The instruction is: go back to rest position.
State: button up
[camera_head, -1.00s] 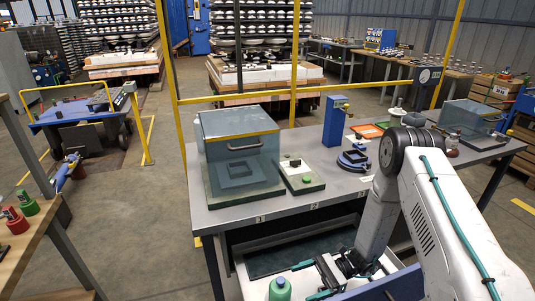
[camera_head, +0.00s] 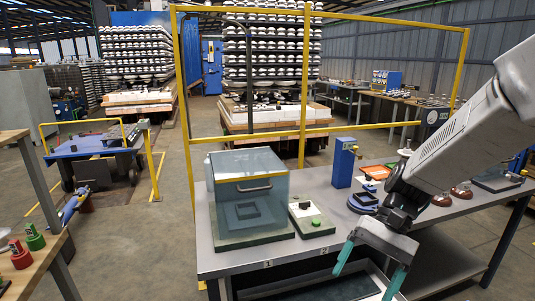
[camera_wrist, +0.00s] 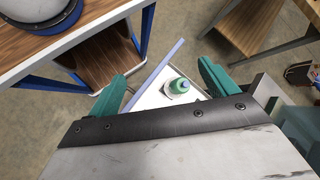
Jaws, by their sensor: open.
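My gripper (camera_head: 369,272) hangs in front of the grey table's front edge in the head view, teal fingers pointing down. The fingers are spread apart with nothing between them. In the wrist view my gripper (camera_wrist: 160,88) shows a finger at either side. Below and beyond them, a small green bottle with a white top (camera_wrist: 179,87) stands on a white surface (camera_wrist: 152,97), apart from the fingers. My arm reaches in from the right of the head view.
The grey table (camera_head: 240,262) holds a clear-walled box (camera_head: 248,190), a green-button panel (camera_head: 311,219), a blue post (camera_head: 343,163) and a blue ring-shaped part (camera_head: 362,201). Yellow rails (camera_head: 250,136) stand behind. A wooden bench (camera_head: 38,270) is at left. Open floor lies between.

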jog(key=s+d+r+n+t+h, duration=0.2)
jog(key=s+d+r+t+h, duration=0.1)
jog(key=s, duration=0.4)
jog(key=s+d+r+n+t+h, duration=0.1)
jog(key=s+d+r+t+h, duration=0.2)
jog(key=s+r, duration=0.3)
jog(key=shift+s+d+r+n+t, duration=0.15)
jog(key=shift+s+d+n+t, duration=0.3)
jog(key=shift+d+t, duration=0.3)
